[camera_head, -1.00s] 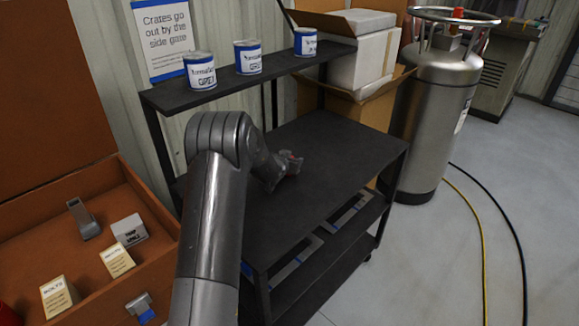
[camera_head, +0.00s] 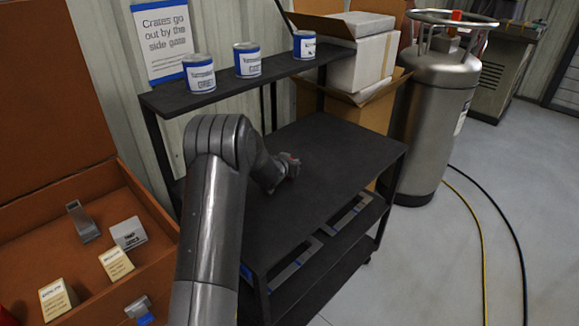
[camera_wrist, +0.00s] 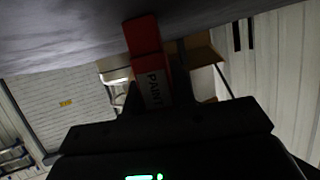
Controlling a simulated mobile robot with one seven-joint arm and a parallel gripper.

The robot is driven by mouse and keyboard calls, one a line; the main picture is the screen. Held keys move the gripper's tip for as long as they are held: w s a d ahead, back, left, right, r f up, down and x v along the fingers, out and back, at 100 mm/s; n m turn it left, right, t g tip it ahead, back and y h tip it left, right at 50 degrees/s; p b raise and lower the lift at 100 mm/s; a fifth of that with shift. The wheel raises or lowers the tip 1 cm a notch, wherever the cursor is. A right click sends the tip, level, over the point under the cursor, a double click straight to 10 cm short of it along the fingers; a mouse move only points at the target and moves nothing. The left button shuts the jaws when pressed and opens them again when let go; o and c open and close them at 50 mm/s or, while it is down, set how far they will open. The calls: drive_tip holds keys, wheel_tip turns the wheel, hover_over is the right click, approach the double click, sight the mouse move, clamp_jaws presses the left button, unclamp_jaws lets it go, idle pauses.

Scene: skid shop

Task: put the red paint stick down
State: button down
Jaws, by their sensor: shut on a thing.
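My gripper (camera_head: 290,165) is low over the dark top shelf of the cart (camera_head: 325,150), left of its middle. In the wrist view, my gripper (camera_wrist: 157,97) is shut on the red paint stick (camera_wrist: 143,38), which has a grey label reading "PAINT". The stick's red end points toward the dark surface at the top of that view. I cannot tell whether it touches that surface.
Several blue-and-white cans, including one in the middle (camera_head: 248,60), stand on the raised rear shelf. An open orange case (camera_head: 75,225) with small items is at left. Cardboard boxes (camera_head: 365,105) and a steel tank (camera_head: 435,120) stand behind and right. The cart top's right side is clear.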

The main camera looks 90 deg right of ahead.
drive_tip(key=shift+r, duration=0.45)
drive_tip(key=s+a+r, duration=0.7)
drive_tip(key=s+r, duration=0.2)
drive_tip(key=r, duration=0.1)
drive_tip(key=w+n+t, duration=0.4)
drive_tip(key=w+t, duration=0.1)
drive_tip(key=w, duration=2.5)
drive_tip(key=w+a+n+t, duration=0.2)
drive_tip(key=w+a, duration=0.3)
drive_tip(key=w, duration=0.5)
drive_tip(key=w+a+n+t, duration=0.15)
drive_tip(key=w+a, duration=0.25)
drive_tip(key=w, duration=0.5)
drive_tip(key=w+a+n+t, duration=0.2)
drive_tip(key=w+a, duration=0.3)
drive_tip(key=w, duration=0.5)
drive_tip(key=w+a+n+t+y, duration=0.2)
drive_tip(key=w+a+n+t, duration=0.1)
drive_tip(key=w+a, duration=0.9)
drive_tip(key=w+a+n+t+y, duration=0.25)
drive_tip(key=w+a, duration=0.55)
drive_tip(key=a, duration=0.9)
drive_tip(key=a+f+n+t+y, duration=0.1)
drive_tip(key=a+f+n+y, duration=0.1)
drive_tip(key=a, duration=0.8)
drive_tip(key=a+f+n+y, duration=0.2)
drive_tip(key=a+f, duration=0.2)
drive_tip(key=a, duration=0.7)
drive_tip(key=shift+w+f+t, duration=0.25)
drive_tip(key=shift+f+t, duration=0.15)
